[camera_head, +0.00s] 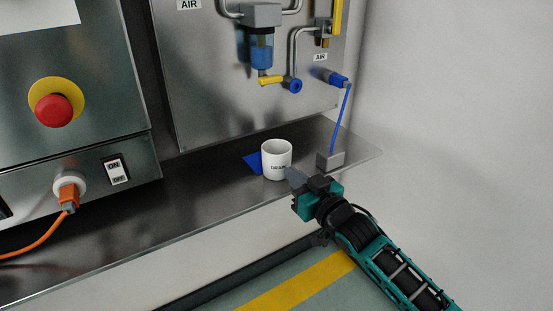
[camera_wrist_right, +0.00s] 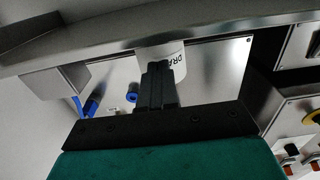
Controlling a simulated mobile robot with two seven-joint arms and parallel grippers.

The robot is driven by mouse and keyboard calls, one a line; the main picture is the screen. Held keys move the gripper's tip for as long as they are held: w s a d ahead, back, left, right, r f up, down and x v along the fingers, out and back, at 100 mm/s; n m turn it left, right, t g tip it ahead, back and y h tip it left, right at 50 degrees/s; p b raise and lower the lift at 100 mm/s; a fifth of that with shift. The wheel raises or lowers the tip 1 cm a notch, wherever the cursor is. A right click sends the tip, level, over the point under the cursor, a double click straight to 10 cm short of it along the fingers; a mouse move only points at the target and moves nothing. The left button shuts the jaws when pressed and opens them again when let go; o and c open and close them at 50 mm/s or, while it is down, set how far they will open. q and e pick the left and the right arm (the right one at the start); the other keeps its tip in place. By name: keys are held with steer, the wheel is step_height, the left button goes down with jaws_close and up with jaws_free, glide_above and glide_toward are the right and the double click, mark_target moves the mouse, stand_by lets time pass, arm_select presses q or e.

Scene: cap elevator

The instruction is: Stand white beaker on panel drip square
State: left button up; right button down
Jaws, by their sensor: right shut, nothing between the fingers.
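The white beaker (camera_head: 277,160), with dark lettering on its side, stands upright on the steel shelf. A blue square (camera_head: 252,161) on the shelf shows at the beaker's left; the beaker hides the rest, and I cannot tell how far it stands over the square. My right gripper (camera_head: 292,174) is shut and empty, its fingertips at the beaker's lower right side. In the right wrist view, the closed fingers (camera_wrist_right: 159,85) overlap the beaker (camera_wrist_right: 172,54); I cannot tell whether they touch it. My left gripper is out of view.
The steel shelf (camera_head: 215,197) runs below the panel (camera_head: 210,90). A grey block (camera_head: 330,160) with a blue hose stands right of the beaker. A control box with a red button (camera_head: 54,104) and an orange plug (camera_head: 69,192) stands left. The shelf between is clear.

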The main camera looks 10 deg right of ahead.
mark_target(285, 164)
stand_by(0.4)
steer(key=shift+w+a+r, duration=0.1)
steer(key=shift+w, duration=0.2)
steer(key=shift+w+a, duration=0.1)
steer(key=shift+w, duration=0.15)
stand_by(0.5)
steer(key=shift+b+x, duration=0.9)
steer(key=shift+x, duration=1.75)
steer(key=shift+s+d+r+p, duration=0.25)
steer(key=shift+s+p, duration=0.35)
steer(key=shift+p, duration=0.35)
steer(key=shift+s+d+r+p, duration=0.1)
steer(key=shift+s+d+p, duration=0.05)
steer(key=shift+s+p, duration=0.3)
steer(key=shift+s+d+r+p, duration=0.15)
steer(key=shift+s+p, duration=0.25)
steer(key=shift+p, duration=0.15)
